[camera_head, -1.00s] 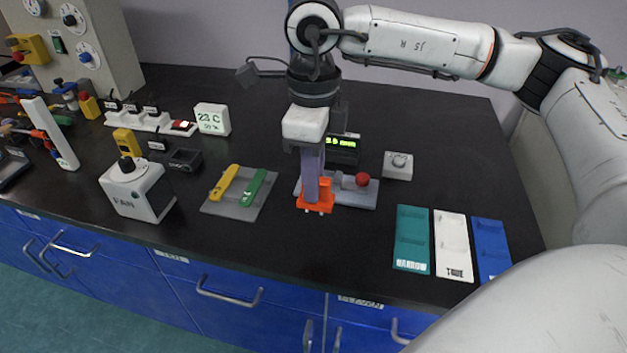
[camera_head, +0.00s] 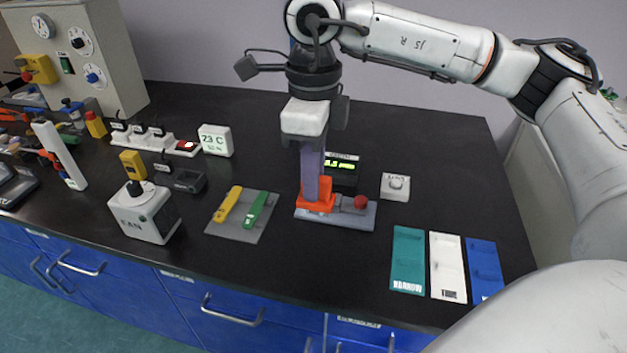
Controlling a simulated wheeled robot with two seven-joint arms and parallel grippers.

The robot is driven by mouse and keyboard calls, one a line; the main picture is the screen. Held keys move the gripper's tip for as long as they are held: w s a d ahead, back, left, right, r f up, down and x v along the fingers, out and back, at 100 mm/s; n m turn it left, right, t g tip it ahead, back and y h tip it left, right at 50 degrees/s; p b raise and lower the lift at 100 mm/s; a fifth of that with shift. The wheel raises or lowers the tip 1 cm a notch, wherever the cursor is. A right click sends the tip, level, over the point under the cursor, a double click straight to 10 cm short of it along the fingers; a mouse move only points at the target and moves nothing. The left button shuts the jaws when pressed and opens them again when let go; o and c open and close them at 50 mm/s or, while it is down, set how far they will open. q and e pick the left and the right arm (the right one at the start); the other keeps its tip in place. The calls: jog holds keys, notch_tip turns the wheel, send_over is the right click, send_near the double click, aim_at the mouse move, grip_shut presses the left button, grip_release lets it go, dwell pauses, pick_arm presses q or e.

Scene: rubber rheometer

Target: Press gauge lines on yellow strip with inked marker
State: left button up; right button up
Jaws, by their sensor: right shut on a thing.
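The yellow strip (camera_head: 228,205) lies on a grey plate (camera_head: 232,236), left of a green strip (camera_head: 257,210). My right gripper (camera_head: 314,178) points down and is shut on an orange block-like tool (camera_head: 317,202), which looks like the marker. The orange tool is at the left part of a grey base (camera_head: 350,217) with a red knob (camera_head: 361,202). I cannot tell whether it touches the base. My right gripper is to the right of the yellow strip and clear of it. The tool's underside and any ink are hidden. My left gripper is out of view.
A lit display (camera_head: 342,168) stands behind the tool. A white knob box (camera_head: 395,186) is right of it. Teal (camera_head: 408,255), white (camera_head: 447,265) and blue (camera_head: 484,265) trays lie at right. A fan box (camera_head: 146,212) stands at left.

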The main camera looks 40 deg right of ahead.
jog(key=shift+r+p, duration=1.6)
jog(key=shift+r, duration=1.2)
